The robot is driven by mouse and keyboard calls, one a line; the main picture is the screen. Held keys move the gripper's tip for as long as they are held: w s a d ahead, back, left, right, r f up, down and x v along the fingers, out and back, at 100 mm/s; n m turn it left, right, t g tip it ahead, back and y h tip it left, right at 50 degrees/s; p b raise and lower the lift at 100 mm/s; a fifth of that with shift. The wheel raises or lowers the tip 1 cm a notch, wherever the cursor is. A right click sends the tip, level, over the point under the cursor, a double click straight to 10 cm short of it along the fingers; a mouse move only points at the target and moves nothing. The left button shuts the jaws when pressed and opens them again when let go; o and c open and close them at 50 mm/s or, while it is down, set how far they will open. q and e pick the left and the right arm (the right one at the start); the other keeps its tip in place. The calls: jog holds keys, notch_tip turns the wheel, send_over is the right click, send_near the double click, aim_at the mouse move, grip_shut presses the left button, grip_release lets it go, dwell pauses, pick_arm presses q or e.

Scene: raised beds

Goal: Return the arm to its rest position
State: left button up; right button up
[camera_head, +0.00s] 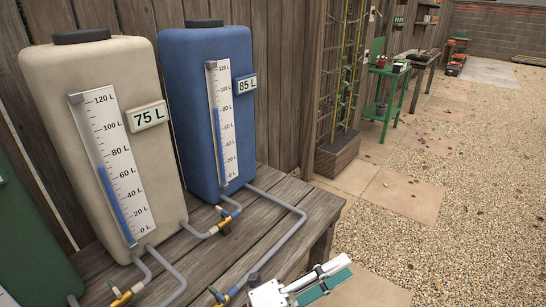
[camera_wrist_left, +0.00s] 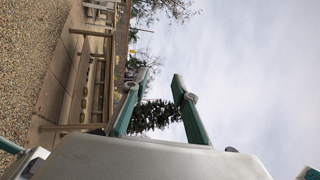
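My left gripper (camera_head: 338,272) shows at the bottom of the head view, with a white body and teal fingers, near the front edge of the wooden bench. In the left wrist view its two teal fingers (camera_wrist_left: 161,78) stand apart with a clear gap and nothing between them, so it is open and empty. The sky and a dark tree (camera_wrist_left: 155,117) show behind the fingers. My right gripper is not in the head view, and I cannot make it out in the left wrist view.
A cream tank (camera_head: 105,75) marked 75 L and a blue tank (camera_head: 190,90) marked 85 L stand on the wooden bench (camera_head: 265,195), with pipes and valves before them. A trellis planter (camera_head: 338,152) and green stand (camera_head: 385,80) are beyond. Gravel (camera_head: 450,220) at right is open.

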pick_arm(q)
jog(key=w+a+f+n+t+y, duration=0.2)
jog(key=a+f+n+t+y, duration=0.2)
jog(key=a+f+n+y, duration=0.25)
jog(key=w+a+f+n+t+y, duration=0.2)
jog(key=a+f+n+t+y, duration=0.15)
jog(key=a+f+n, duration=0.4)
jog(key=s+a+f+n+g+y, duration=0.2)
jog(key=s+a+f+n+y, duration=0.1)
jog(key=s+a+f+n, duration=0.3)
jog(key=s+a+f+n+g+y+p, duration=0.1)
jog(key=s+a+f+n+g+y, duration=0.2)
jog(key=s+a+f+n, duration=0.4)
jog(key=s+a+f+y, duration=0.1)
jog(key=a+f, duration=0.2)
jog(key=a, duration=0.2)
jog(key=shift+s+a+f+n+p, duration=0.15)
jog(key=shift+a+f+n+p, duration=0.15)
jog(key=shift+f, duration=0.05)
